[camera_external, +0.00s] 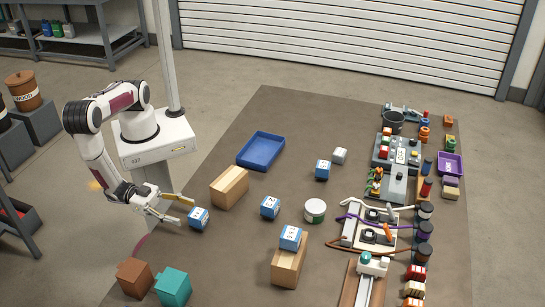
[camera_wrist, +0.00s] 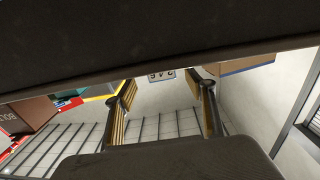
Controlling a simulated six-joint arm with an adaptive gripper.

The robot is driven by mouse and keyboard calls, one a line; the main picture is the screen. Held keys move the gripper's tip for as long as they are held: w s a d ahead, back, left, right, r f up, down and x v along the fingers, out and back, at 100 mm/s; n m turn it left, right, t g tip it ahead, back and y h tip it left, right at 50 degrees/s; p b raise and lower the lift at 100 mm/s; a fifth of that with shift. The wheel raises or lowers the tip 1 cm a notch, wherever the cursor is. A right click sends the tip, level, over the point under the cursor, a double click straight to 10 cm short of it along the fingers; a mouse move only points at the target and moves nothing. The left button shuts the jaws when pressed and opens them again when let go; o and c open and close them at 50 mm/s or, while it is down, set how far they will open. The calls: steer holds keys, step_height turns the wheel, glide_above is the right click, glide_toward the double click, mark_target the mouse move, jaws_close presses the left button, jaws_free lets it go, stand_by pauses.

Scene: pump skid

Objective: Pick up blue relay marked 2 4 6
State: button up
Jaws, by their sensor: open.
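A blue relay with a white marked top (camera_external: 198,219) stands on the dark table near its left edge, just right of my gripper (camera_external: 180,210). My gripper is open and empty, its fingers apart and pointing toward this relay. In the wrist view a relay's marked face (camera_wrist: 161,76) shows between and beyond the fingertips (camera_wrist: 162,88), partly cut off by a dark band; its marking looks inverted and is hard to read. Similar blue relays stand at mid-table (camera_external: 270,207), farther back (camera_external: 322,169) and on a wooden block (camera_external: 290,238). Their markings are too small to read surely.
A wooden block (camera_external: 229,188) stands close behind the nearest relay. A blue tray (camera_external: 261,150) lies behind it. Brown (camera_external: 134,278) and teal (camera_external: 172,286) blocks stand at the front left. A white-and-green round container (camera_external: 315,211) and the pump equipment (camera_external: 398,155) are to the right.

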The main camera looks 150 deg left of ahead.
mark_target(197, 216)
steer(key=shift+w+a, duration=0.4)
steer(key=shift+f+x, duration=0.1)
steer(key=shift+x, duration=0.7)
steer(key=shift+f+x, duration=0.15)
steer(key=shift+x, duration=1.65)
steer(key=c, duration=1.3)
